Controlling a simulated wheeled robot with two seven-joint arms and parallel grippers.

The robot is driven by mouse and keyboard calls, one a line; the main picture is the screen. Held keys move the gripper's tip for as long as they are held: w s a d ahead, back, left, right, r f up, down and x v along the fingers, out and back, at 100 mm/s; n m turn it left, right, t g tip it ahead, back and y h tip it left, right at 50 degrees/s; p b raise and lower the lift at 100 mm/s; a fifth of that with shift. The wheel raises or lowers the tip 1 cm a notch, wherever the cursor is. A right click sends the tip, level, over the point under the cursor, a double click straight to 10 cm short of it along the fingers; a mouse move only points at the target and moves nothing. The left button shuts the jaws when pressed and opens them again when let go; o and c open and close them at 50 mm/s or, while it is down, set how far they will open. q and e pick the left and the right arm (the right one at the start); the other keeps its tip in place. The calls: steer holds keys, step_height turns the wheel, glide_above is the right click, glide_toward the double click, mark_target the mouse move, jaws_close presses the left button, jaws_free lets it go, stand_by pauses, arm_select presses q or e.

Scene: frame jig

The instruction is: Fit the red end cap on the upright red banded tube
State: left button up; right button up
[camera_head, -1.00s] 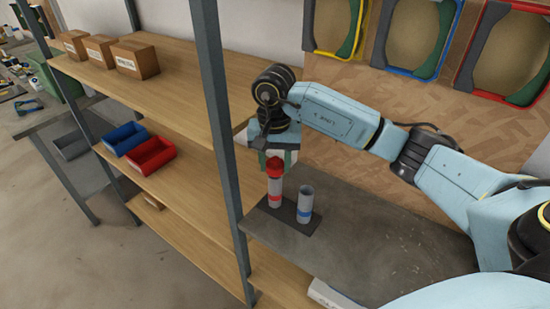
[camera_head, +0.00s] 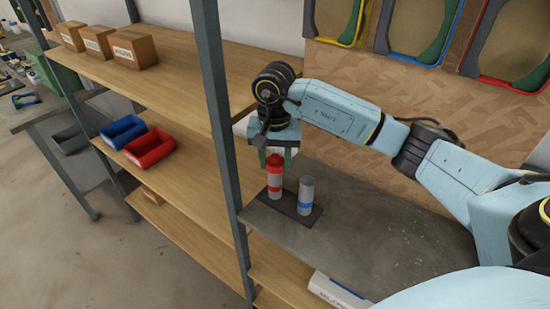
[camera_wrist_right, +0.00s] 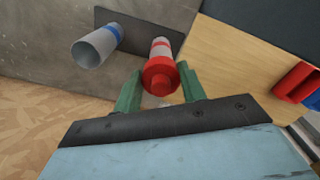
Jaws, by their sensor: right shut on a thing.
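The grey tube with a red band (camera_head: 275,188) stands upright on a dark base plate (camera_head: 299,213). The red end cap (camera_head: 274,163) is at its top, in line with it; I cannot tell how far down it sits. My right gripper (camera_head: 277,156) comes from above and is shut on the cap. In the right wrist view the cap (camera_wrist_right: 160,77) lies between the green fingers (camera_wrist_right: 159,88), with the red banded tube (camera_wrist_right: 160,48) behind it. My left gripper is not in view.
A grey tube with a blue band (camera_head: 306,194) stands open-topped close to the right. A metal shelf post (camera_head: 221,130) rises close to the left. Shelves hold cardboard boxes (camera_head: 133,49), a blue bin (camera_head: 123,131) and a red bin (camera_head: 150,149). The grey worktop (camera_head: 385,225) is clear at right.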

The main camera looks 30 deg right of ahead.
steer(key=shift+f+b, duration=0.4)
steer(key=o, duration=1)
steer(key=shift+r, duration=0.1)
step_height(320, 180, up, 13)
steer(key=shift+r, duration=0.1)
stand_by(0.7)
